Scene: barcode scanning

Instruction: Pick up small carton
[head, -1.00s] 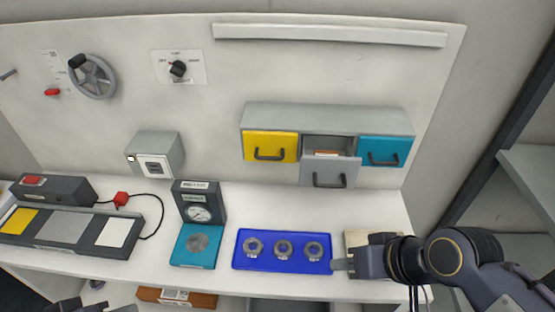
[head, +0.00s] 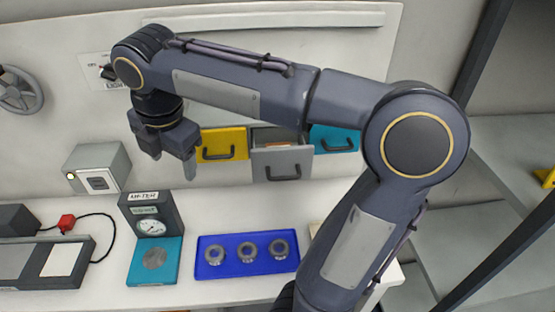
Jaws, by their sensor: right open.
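No small carton can be made out for certain. A small brown item (head: 283,146) shows inside the pulled-out grey drawer (head: 281,163), mostly hidden by the drawer front; I cannot tell if it is the carton. My right gripper (head: 173,163) is open and empty. It points down, to the left of the yellow drawer (head: 222,145) and above the gauge block. My right arm crosses much of the view. My left gripper is not in view.
A blue tray (head: 209,270) holds several grey rings. A gauge block (head: 152,218) with a teal base stands left of it. A grey box (head: 97,170) is on the panel. A teal drawer (head: 335,138) is partly behind my arm.

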